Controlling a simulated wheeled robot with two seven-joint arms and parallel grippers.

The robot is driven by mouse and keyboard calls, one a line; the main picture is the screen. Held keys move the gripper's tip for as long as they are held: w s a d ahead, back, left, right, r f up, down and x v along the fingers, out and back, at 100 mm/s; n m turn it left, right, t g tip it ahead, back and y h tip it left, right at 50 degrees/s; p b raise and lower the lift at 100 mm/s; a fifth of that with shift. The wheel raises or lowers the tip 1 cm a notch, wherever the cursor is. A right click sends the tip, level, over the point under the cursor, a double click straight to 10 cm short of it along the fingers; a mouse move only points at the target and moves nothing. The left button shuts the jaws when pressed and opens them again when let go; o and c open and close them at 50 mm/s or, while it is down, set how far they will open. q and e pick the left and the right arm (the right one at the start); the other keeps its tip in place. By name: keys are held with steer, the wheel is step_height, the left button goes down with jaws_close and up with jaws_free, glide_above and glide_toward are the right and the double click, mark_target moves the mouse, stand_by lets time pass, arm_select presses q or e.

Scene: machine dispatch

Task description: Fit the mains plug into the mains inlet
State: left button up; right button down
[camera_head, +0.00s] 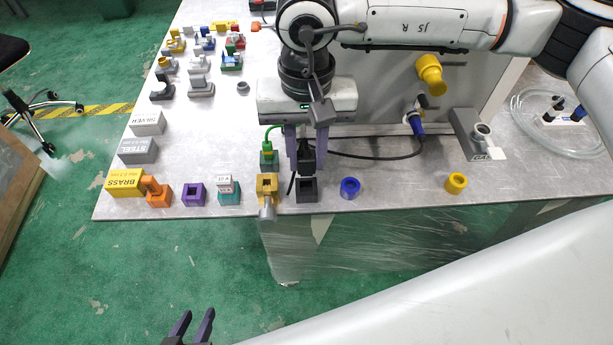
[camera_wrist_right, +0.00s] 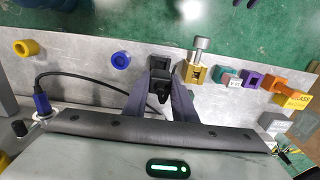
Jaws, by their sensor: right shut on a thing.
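The black mains plug (camera_head: 304,166) is between the purple fingers of my right gripper (camera_head: 306,172), which is shut on it. It also shows in the right wrist view (camera_wrist_right: 158,97). The dark block I take for the mains inlet (camera_head: 307,195) stands at the table's front edge, right by the plug's lower end; it also shows in the right wrist view (camera_wrist_right: 160,62). I cannot tell whether plug and inlet touch. My left gripper (camera_head: 193,329) is open and empty, low in the head view, away from the table.
A brass-coloured block with a grey cylinder (camera_head: 267,187) stands close left of the inlet, a blue ring (camera_head: 350,187) close right. A green connector (camera_head: 268,152) is behind. A black cable runs right to a blue connector (camera_head: 416,124) by the grey panel. A yellow ring (camera_head: 456,183) is further right.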

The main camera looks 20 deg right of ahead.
steer(key=shift+r+p, duration=0.7)
steer(key=shift+r, duration=0.75)
